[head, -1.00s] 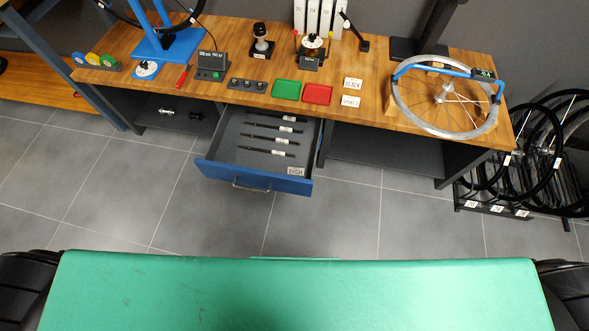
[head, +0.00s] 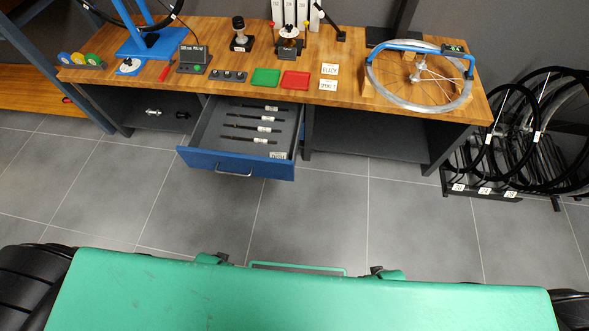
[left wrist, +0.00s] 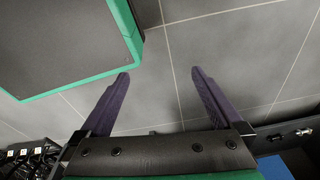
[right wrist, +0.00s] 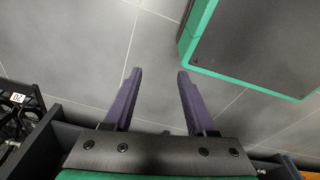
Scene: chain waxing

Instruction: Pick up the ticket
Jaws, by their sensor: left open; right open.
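Two small white cards with black print lie on the wooden bench right of the red tray: an upper card (head: 329,70) reading BLACK and a lower card (head: 327,85) with print too small to read surely. I cannot tell which of them, if either, is the ticket. My left gripper (left wrist: 160,73) is open and empty, its purple fingers apart over grey floor. My right gripper (right wrist: 159,72) is also open and empty over floor.
The wooden bench (head: 222,32) holds a green tray (head: 265,78), a red tray (head: 296,80) and a wheel in a blue stand (head: 408,45). A blue-fronted drawer (head: 265,168) stands open below, with several dark rods inside. A wheel rack (head: 484,190) stands right. Tiled floor before the bench is clear.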

